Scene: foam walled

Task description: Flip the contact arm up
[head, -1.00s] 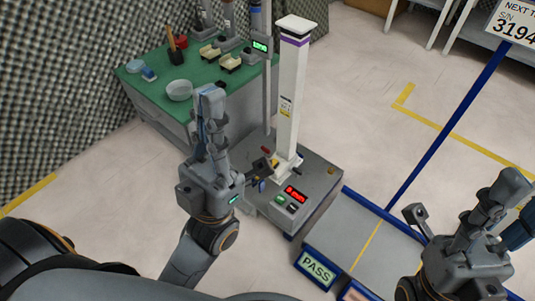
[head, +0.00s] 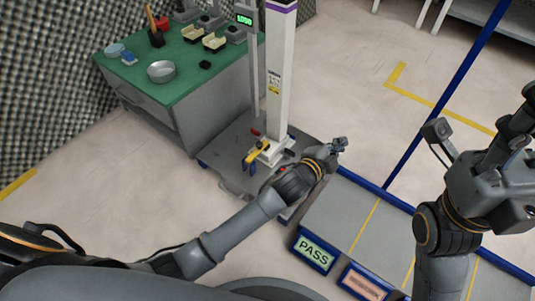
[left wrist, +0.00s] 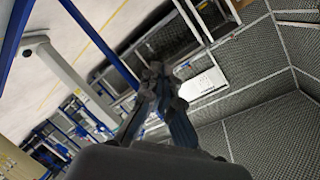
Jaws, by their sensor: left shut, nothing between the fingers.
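The tester's tall white column (head: 281,75) stands on a grey base (head: 228,158). Low on the column is a small mechanism, which I take to be the contact arm (head: 262,147), with yellow, blue and red parts. Its exact tilt is too small to tell. My left gripper (head: 340,146) is shut and empty, to the right of the column's foot. My left forearm and wrist cover the front of the base. In the left wrist view the shut fingers (left wrist: 163,90) point up into the room. My right gripper (head: 524,108) is at the right edge, its fingers unclear.
A green-topped bench (head: 190,75) with a bowl (head: 161,71) and small parts stands behind on the left. A blue-edged platform (head: 345,215) with a PASS sign (head: 314,251) lies in front on the right. A blue post (head: 450,95) rises behind it. Open floor lies behind the column.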

